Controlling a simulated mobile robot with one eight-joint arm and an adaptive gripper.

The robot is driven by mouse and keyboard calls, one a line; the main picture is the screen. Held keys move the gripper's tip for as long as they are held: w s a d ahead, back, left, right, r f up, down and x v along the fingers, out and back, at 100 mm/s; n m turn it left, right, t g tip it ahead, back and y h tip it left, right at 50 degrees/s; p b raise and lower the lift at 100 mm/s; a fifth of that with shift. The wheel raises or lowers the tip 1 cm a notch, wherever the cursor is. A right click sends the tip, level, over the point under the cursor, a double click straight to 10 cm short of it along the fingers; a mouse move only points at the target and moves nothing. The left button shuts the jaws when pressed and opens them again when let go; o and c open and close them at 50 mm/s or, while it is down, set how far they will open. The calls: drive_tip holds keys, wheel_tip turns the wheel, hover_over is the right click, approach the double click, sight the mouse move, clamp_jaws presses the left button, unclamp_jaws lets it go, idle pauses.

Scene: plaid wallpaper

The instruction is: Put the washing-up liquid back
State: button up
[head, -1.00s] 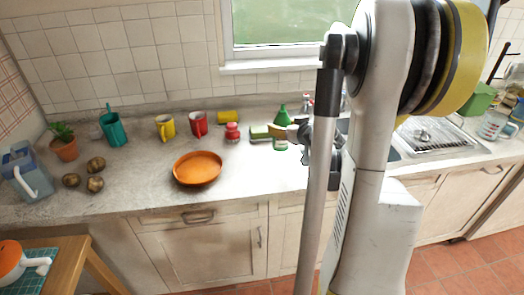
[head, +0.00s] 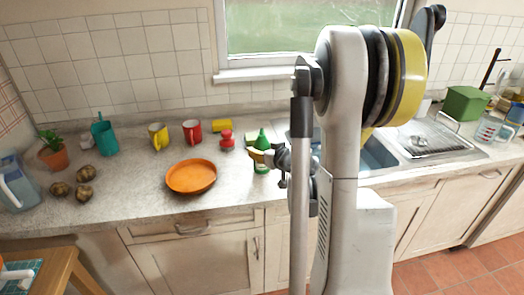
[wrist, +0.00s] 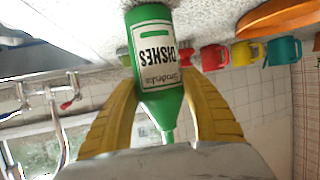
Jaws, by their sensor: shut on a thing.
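The washing-up liquid is a green bottle with a narrow green top and a white label reading "DISHES". In the head view it (head: 262,138) is at the counter, left of the sink. In the wrist view the bottle (wrist: 152,62) appears upside down between the yellow fingers. My gripper (head: 270,156) is shut on the bottle, with one finger (wrist: 158,88) on each side. The bottle is upright in the head view. I cannot tell whether its base touches the counter. Part of it is hidden behind the gripper.
A red object (head: 227,141), an orange bowl (head: 191,177), a red mug (head: 192,132) and a yellow mug (head: 158,137) stand to the left. The sink (head: 375,157) and drying rack (head: 430,142) are to the right. Bare counter (head: 140,185) lies left of the bowl.

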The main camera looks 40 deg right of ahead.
drive_tip(key=o, duration=1.3)
